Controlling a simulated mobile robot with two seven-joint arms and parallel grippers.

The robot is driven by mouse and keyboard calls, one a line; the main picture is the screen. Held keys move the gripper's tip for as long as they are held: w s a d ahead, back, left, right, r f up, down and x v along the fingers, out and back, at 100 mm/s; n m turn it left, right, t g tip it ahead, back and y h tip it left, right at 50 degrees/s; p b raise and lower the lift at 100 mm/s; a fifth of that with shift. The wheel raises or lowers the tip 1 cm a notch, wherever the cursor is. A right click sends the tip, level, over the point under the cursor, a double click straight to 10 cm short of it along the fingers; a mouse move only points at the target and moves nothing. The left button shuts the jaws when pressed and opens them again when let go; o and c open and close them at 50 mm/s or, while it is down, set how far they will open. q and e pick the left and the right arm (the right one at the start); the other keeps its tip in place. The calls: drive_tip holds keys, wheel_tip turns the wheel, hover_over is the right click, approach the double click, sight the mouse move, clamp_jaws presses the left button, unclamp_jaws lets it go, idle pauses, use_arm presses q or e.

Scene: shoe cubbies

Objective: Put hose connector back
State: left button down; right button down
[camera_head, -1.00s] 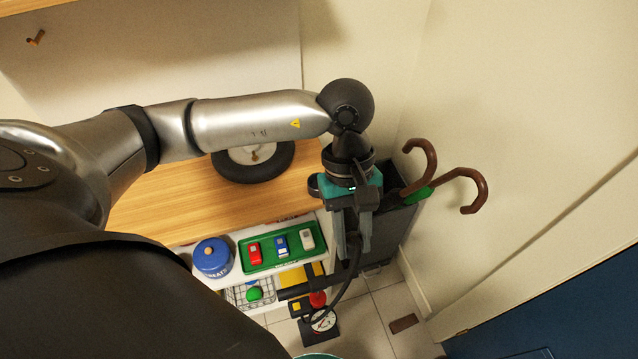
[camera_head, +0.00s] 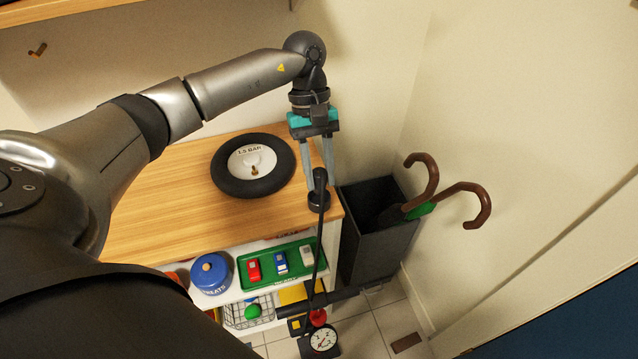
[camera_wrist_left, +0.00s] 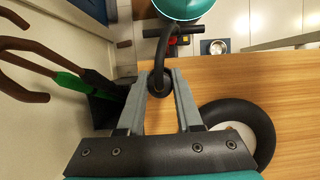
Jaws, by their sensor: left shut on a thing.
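My left gripper (camera_head: 319,188) points down by the right end of the wooden bench top and is shut on the black hose connector (camera_head: 319,201). In the left wrist view the connector (camera_wrist_left: 158,83) sits between the two grey fingertips (camera_wrist_left: 160,75). A thin black hose runs from it down to the floor pump, which has a black crossbar handle (camera_head: 335,297) and a round white gauge (camera_head: 323,339). A tyre (camera_head: 226,183) with a white hub and brass valve lies on the bench, left of the gripper and apart from it. My right gripper is out of view.
A dark umbrella bin (camera_head: 372,245) with brown hooked handles (camera_head: 432,180) stands right of the bench. Below the bench top are a blue tin (camera_head: 211,273), a green tray (camera_head: 262,284) with small toy cars, and a wire basket (camera_head: 237,316). Walls close off the back and right.

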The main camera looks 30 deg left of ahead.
use_arm(q)
drive_tip(key=shift+w+a, duration=0.1)
wheel_tip(320, 180, down, 4)
drive_tip(key=shift+r+b, duration=0.2)
drive_tip(key=shift+b, duration=0.1)
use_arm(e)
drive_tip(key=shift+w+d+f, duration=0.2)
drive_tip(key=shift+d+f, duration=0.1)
use_arm(q)
drive_tip(key=shift+f+b, duration=0.35)
drive_tip(key=shift+b, duration=0.15)
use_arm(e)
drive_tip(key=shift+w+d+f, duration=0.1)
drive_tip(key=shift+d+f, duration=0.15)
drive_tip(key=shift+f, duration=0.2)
use_arm(q)
drive_tip(key=shift+f, duration=0.1)
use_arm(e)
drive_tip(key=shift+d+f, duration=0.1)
